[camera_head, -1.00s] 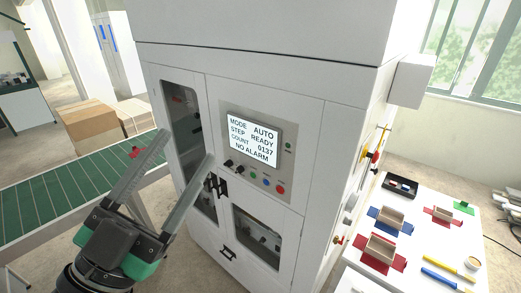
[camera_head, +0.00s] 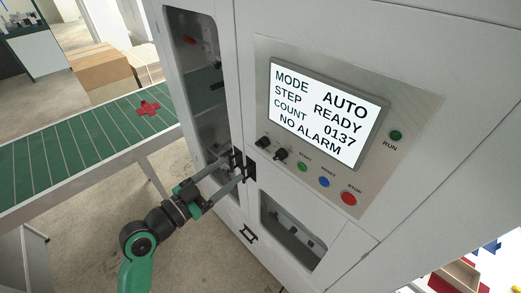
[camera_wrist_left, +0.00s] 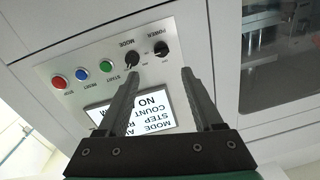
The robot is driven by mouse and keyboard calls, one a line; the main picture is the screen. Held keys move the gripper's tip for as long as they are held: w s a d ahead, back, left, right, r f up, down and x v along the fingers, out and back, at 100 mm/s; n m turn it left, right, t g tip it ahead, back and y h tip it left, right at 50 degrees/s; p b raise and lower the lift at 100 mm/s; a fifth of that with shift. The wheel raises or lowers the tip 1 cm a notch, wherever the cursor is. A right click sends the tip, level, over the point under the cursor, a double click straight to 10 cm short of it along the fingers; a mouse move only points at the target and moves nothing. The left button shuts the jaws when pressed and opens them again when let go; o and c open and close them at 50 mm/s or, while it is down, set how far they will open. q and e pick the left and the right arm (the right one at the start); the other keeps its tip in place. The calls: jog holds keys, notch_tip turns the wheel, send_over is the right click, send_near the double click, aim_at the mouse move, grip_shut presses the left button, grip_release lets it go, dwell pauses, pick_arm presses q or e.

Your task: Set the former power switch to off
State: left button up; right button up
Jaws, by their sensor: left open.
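The power switch is a black rotary knob (camera_head: 263,142) at the left end of the control row, below the former's screen. In the left wrist view the power knob (camera_wrist_left: 161,48) has its POWER label beside it, and its exact setting is too small to read. The black mode knob (camera_wrist_left: 132,62) sits beside it. My left gripper (camera_head: 241,165) is open and empty, a little below and left of the knobs. In the left wrist view its fingertips (camera_wrist_left: 158,74) lie either side of the power knob's line, apart from it. My right gripper is not in view.
The lit screen (camera_head: 325,112) reads AUTO, READY, NO ALARM. Green start (camera_head: 303,167), blue reset (camera_head: 324,182) and red stop (camera_head: 348,198) buttons continue the row. A green conveyor (camera_head: 85,145) stands left.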

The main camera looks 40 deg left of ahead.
aim_at(259, 146)
pick_arm(q)
jog(key=w, duration=0.6)
jog(key=w+p, duration=0.1)
jog(key=w, duration=0.5)
jog(key=shift+a+r, duration=0.15)
jog(key=shift+c, duration=0.3)
grip_shut()
